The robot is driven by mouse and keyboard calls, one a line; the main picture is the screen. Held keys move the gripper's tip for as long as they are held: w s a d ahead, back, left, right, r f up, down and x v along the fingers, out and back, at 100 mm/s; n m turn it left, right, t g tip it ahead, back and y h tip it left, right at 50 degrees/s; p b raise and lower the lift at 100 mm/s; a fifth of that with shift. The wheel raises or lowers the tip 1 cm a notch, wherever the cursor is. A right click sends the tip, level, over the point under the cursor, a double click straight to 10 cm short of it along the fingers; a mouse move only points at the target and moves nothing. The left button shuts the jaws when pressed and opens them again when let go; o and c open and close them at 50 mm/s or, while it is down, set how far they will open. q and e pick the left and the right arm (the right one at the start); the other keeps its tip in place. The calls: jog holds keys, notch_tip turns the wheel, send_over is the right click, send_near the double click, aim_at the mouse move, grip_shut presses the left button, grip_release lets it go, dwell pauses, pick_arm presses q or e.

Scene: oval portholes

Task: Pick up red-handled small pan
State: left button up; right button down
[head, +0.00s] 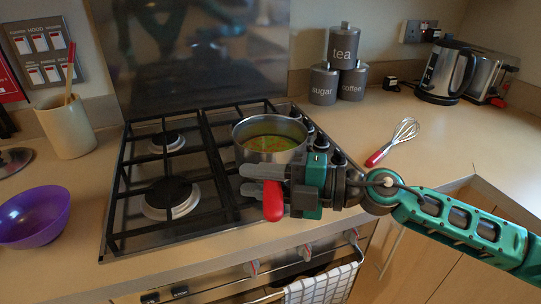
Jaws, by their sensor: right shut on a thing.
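The small pan (243,150) is a steel pan with greenish-orange contents, at the right side of the gas hob. Its red handle (273,203) points toward the front of the hob. My right gripper (264,181) comes in from the right and is shut on the red handle, with its grey fingers around it. The fingers hide part of the handle. I cannot tell whether the pan rests on the grate or is just above it. My left gripper is not in view.
The black grate (205,150) covers the hob, with bare burners on the left. A purple bowl (34,216) and a utensil pot (66,127) stand left. A red-handled whisk (393,141), canisters (323,84), a kettle (446,71) and a toaster (489,76) are right.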

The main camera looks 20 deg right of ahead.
jog(key=shift+w+r, duration=0.1)
jog(key=shift+r, duration=0.15)
